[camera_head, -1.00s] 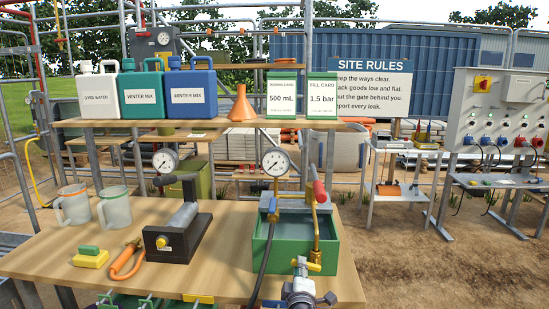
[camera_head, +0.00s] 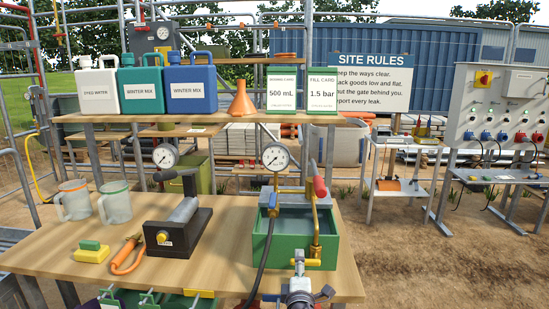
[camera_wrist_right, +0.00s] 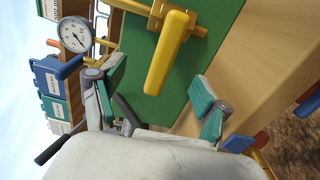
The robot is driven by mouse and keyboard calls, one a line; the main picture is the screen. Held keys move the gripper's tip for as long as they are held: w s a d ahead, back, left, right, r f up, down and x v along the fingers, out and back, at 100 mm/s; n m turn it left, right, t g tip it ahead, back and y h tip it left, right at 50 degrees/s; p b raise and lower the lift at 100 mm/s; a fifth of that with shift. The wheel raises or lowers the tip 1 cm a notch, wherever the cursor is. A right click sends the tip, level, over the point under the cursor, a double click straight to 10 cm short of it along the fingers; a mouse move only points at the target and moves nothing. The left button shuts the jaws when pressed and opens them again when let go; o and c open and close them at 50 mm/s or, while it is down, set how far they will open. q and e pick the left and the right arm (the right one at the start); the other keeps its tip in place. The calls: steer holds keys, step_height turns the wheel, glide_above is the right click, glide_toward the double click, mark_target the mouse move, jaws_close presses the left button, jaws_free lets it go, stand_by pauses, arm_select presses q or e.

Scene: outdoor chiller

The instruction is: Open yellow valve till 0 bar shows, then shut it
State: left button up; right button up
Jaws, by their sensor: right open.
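The yellow valve (camera_head: 308,262) is on the front of the green tank (camera_head: 262,262), low at the table's front edge. In the right wrist view its yellow lever (camera_wrist_right: 168,52) lies against the green wall, just beyond the fingertips. My right gripper (camera_head: 299,284) is in front of the valve, partly covering it; its teal-padded fingers stand open and apart in the wrist view (camera_wrist_right: 160,88), with nothing between them. The dial gauge (camera_head: 276,157) stands above the tank and also shows in the wrist view (camera_wrist_right: 75,35); its reading is too small to tell. My left gripper is out of view.
A black stand (camera_head: 178,240) with a second gauge (camera_head: 166,155) is left of the tank. Jugs (camera_head: 115,207) stand far left.

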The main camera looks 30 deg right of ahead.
steer(key=v, duration=0.7)
steer(key=shift+p, duration=0.35)
steer(key=shift+s, duration=0.1)
steer(key=v, duration=1.2)
steer(key=a+f+g+y, duration=0.1)
steer(key=a+f+y, duration=0.2)
steer(key=f, duration=0.7)
steer(key=a+f+g+y, duration=0.2)
steer(key=a+f, duration=0.1)
steer(key=f, duration=0.6)
steer(key=s+a+f+m+g+y, duration=0.15)
steer(key=s+f, duration=0.25)
steer(key=f, duration=0.5)
steer(key=s+a+f+m+g+y, duration=0.15)
steer(key=s+f, duration=0.25)
steer(key=f, duration=0.4)
steer(key=s+d+f+m+g, duration=0.1)
steer(key=s+f+m+g, duration=0.1)
steer(key=s+f, duration=0.4)
steer(key=s+d+f+m+g+y, duration=0.1)
steer(key=s+f, duration=0.5)
steer(key=s, duration=0.8)
steer(key=s+d+f+m+g, duration=0.1)
steer(key=s+f+m+g, duration=0.2)
steer(key=s, duration=0.7)
step_height(320, 180, down, 4)
steer(key=shift+s+d+f+m+g+y, duration=0.1)
steer(key=shift+s+d+m+g+y, duration=0.25)
steer(key=shift+g, duration=0.75)
